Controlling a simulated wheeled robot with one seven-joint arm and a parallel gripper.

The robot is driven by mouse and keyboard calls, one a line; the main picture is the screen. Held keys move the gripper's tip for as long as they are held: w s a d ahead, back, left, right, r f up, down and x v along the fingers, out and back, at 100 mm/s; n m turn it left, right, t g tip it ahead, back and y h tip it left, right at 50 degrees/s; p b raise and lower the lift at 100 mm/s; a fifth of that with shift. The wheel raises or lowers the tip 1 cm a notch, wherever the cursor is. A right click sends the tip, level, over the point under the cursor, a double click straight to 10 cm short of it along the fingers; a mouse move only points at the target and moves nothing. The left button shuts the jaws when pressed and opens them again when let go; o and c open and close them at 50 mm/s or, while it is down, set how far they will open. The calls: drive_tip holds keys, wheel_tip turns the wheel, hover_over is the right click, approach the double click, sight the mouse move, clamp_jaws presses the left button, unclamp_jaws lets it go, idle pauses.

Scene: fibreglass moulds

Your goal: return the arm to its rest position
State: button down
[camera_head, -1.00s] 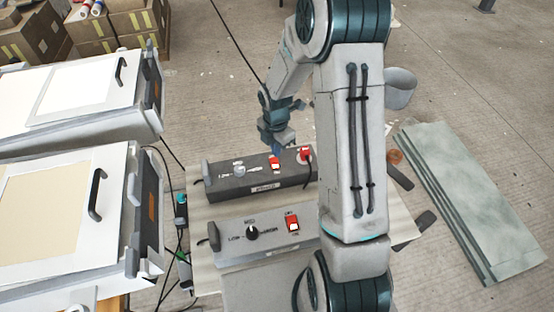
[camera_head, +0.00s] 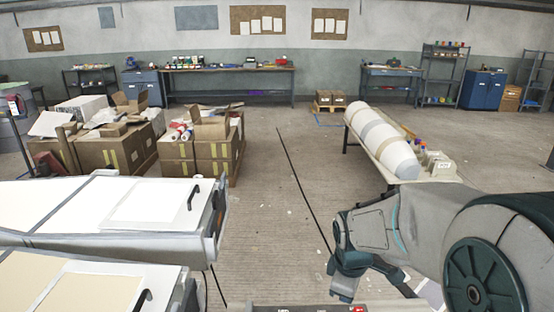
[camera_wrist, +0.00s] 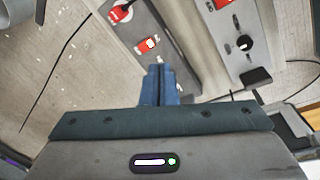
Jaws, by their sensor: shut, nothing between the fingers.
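My gripper (camera_wrist: 159,70) shows its two blue fingers side by side and shut in the wrist view, with nothing between them. In the wrist view the fingers point toward a grey control box (camera_wrist: 178,50) with a red rocker switch (camera_wrist: 150,43) and a red button (camera_wrist: 122,10). The fingers look apart from the switch. In the head view my arm (camera_head: 430,235) is folded at the lower right, its wrist hanging down. The fingertips cannot be made out clearly there.
A second control box (camera_wrist: 222,50) with a black knob (camera_wrist: 244,43) is beside the first. White moulds (camera_head: 120,215) stand at left, cardboard boxes (camera_head: 195,150) behind them. A table with a white roll (camera_head: 382,140) stands at right. The middle floor is clear.

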drive_tip(key=s+r+m+t, duration=0.1)
drive_tip(key=s+r+m, duration=0.6)
drive_tip(key=s+m, duration=0.5)
drive_tip(key=shift+s+a+r+t+y, duration=0.15)
drive_tip(key=shift+s+r+t+y, duration=0.15)
drive_tip(key=shift+s+r+t, duration=0.15)
idle(1.0)
